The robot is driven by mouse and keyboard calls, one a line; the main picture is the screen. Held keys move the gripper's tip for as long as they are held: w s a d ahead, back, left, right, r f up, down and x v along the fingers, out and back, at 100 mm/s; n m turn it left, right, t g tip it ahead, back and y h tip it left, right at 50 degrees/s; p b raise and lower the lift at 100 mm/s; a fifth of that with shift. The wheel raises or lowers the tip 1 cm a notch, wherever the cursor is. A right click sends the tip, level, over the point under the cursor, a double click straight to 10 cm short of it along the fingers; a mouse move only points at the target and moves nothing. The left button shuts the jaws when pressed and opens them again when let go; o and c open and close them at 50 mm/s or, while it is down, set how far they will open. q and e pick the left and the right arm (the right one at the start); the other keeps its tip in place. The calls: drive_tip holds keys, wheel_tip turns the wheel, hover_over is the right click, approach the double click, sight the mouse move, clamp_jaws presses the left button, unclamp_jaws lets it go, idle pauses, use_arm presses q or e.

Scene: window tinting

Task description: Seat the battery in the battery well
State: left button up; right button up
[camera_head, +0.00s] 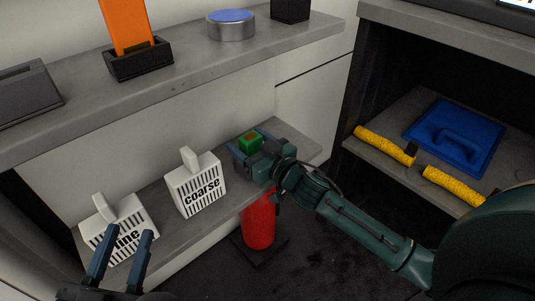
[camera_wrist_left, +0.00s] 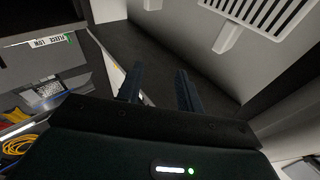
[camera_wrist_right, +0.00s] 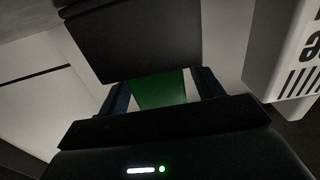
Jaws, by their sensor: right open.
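A small green block with an orange-brown top (camera_head: 250,141), which looks like the battery, is at the far end of the lower shelf. My right gripper (camera_head: 254,150) is open there, its fingers on either side of the block. In the right wrist view the green face (camera_wrist_right: 160,90) shows between the two fingers, below a large dark panel (camera_wrist_right: 120,40). I cannot tell whether the fingers touch it or what it rests on. My left gripper (camera_head: 130,235) is open and empty in front of the box marked "fine" (camera_head: 120,228). I cannot make out a battery well.
A white slotted box marked "coarse" (camera_head: 195,184) stands between the grippers. A red cylinder (camera_head: 258,224) stands below the shelf edge. The upper shelf (camera_head: 190,75) holds an orange piece in a black holder (camera_head: 138,60) and a round tin (camera_head: 231,26). Yellow rolls (camera_head: 385,146) and a blue tray (camera_head: 455,137) lie right.

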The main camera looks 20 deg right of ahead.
drive_tip(key=p+v, duration=0.2)
drive_tip(key=v, duration=0.9)
drive_tip(key=s+a+r+n+y, duration=0.2)
drive_tip(key=s+a+r+n, duration=0.1)
drive_tip(key=s+a+r, duration=0.5)
drive_tip(key=s+a, duration=0.3)
drive_tip(key=s, duration=0.1)
drive_tip(key=shift+t+y, duration=0.4)
drive_tip(key=shift+s+r, duration=0.1)
drive_tip(key=shift+s, duration=0.05)
